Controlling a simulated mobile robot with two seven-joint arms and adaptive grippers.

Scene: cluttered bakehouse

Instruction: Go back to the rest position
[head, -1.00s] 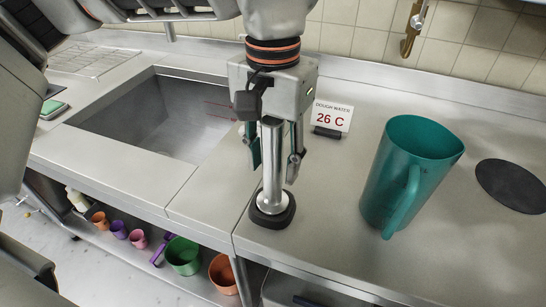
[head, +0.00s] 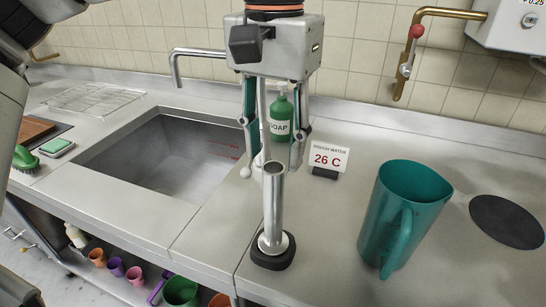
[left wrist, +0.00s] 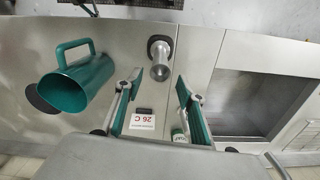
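My left gripper (head: 272,145) hangs over the counter at upper centre of the head view, pointing down. Its two fingers are apart, with nothing held between them. In the left wrist view the fingers (left wrist: 155,98) are also spread, with bare counter between their tips. A metal post (head: 274,205) with a black round base stands upright on the counter below the gripper, apart from the fingers. It also shows in the left wrist view (left wrist: 160,58), beyond the fingertips. My right gripper is not in view.
A teal jug (head: 400,215) stands to the right, near a dark round mat (head: 507,221). A 26 C sign (head: 328,158) and a green soap bottle (head: 281,118) stand behind. A sink (head: 165,165) is to the left. Several cups sit on the lower shelf.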

